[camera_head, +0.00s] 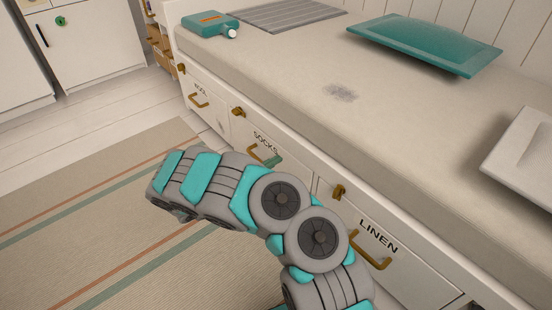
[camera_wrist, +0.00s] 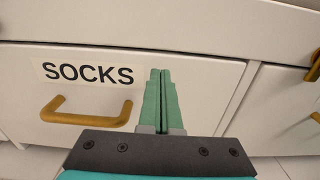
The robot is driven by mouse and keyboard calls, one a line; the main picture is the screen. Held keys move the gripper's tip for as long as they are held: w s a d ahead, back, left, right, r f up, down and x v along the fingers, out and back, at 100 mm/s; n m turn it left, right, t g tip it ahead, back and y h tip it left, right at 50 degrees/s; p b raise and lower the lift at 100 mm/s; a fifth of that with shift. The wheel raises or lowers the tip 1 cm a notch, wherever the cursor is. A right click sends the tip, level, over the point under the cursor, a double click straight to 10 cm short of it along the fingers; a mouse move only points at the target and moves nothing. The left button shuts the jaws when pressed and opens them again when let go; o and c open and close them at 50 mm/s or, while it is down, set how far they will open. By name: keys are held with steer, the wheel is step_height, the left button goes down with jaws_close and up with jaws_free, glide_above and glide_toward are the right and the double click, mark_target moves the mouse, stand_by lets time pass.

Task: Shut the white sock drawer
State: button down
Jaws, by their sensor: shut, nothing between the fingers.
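The white sock drawer (camera_head: 242,130) is in the bed's base, with a SOCKS label and a brass handle. In the wrist view its front (camera_wrist: 205,90) fills the middle, with the handle (camera_wrist: 86,112) to the left of my fingers. The front looks about level with the frame around it, with thin dark seams at its edges. My gripper (camera_wrist: 160,74) is shut and empty, its green fingertips pointing at the front right of the label. Whether they touch it I cannot tell. In the head view my arm hides the front's lower part.
A WOOL drawer (camera_head: 203,99) is to the left and a LINEN drawer (camera_head: 345,222) to the right, each with a brass handle. The striped rug (camera_head: 90,215) is clear.

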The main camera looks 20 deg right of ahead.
steer(key=p+v, duration=0.1)
steer(key=v, duration=1.1)
steer(key=s+d+r+m+g+p, duration=0.1)
steer(key=s+d+r+m+g, duration=0.3)
steer(key=r, duration=0.4)
steer(key=s+d+r+m+g+p, duration=0.2)
steer(key=d+r+m+g, duration=0.15)
steer(key=d+r, duration=0.3)
steer(key=s+d+r+m+g+y+p, duration=0.25)
steer(key=s+d+r+m+y, duration=0.2)
steer(key=s+r+m, duration=0.45)
steer(key=s+a+r+m+y+p, duration=0.1)
steer(key=s+a+r+y, duration=0.15)
steer(key=s, duration=0.45)
steer(key=s+a+r+m+y+p, duration=0.1)
steer(key=s+r+m+y, duration=0.2)
steer(key=s, duration=0.4)
steer(key=s+a+r+m+t+y+p, duration=0.1)
steer(key=s+a+r+t+y+p, duration=0.1)
steer(key=s+a+y, duration=0.5)
steer(key=s+a+r+p, duration=0.1)
steer(key=s+a, duration=0.1)
steer(key=a, duration=0.3)
steer(key=shift+s+t, duration=0.3)
steer(key=shift+s, duration=0.05)
